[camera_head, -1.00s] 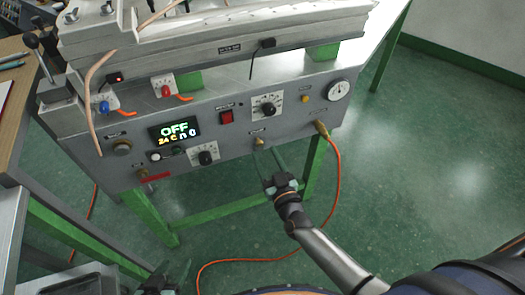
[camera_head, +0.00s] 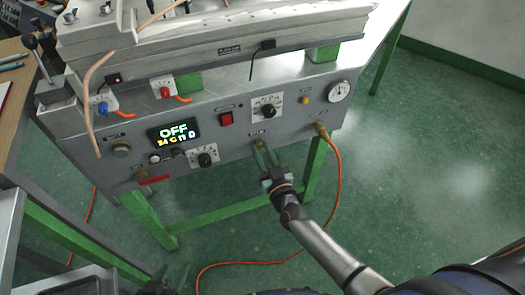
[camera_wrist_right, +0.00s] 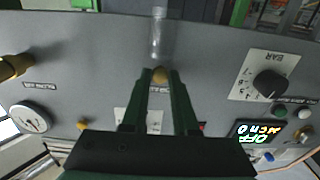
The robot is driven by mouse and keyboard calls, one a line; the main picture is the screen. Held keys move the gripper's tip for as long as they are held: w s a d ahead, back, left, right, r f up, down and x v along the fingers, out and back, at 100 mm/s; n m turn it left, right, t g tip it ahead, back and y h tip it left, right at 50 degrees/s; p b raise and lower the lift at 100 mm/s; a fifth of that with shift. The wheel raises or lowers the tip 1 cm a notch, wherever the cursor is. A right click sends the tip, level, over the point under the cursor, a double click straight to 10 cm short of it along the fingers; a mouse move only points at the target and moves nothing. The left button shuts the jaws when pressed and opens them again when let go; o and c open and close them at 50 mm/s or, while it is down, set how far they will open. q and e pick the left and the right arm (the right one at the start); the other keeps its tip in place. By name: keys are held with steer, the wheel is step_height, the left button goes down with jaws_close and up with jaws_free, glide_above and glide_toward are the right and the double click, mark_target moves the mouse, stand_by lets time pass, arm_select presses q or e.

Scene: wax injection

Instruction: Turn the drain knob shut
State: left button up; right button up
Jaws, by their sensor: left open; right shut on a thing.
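The small brass knob (camera_head: 258,143) on the lower edge of the grey machine panel looks like the drain knob; its label is too small to read. My right gripper (camera_head: 263,151) reaches it from below, and its fingers hide part of it. In the right wrist view the fingertips (camera_wrist_right: 159,76) are shut on the brass knob (camera_wrist_right: 159,73), one on each side. A clear spout (camera_wrist_right: 158,32) shows beyond the knob in that view. The knob's turn angle cannot be told. My left gripper (camera_head: 178,278) is open, dark and partly cut off at the bottom edge.
The panel carries a display reading OFF (camera_head: 174,132), a red switch (camera_head: 226,118), dials and a pressure gauge (camera_head: 339,91). An orange hose (camera_head: 338,190) hangs from a brass fitting right of the knob. Green legs (camera_head: 314,170) stand below.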

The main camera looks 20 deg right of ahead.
jaws_close()
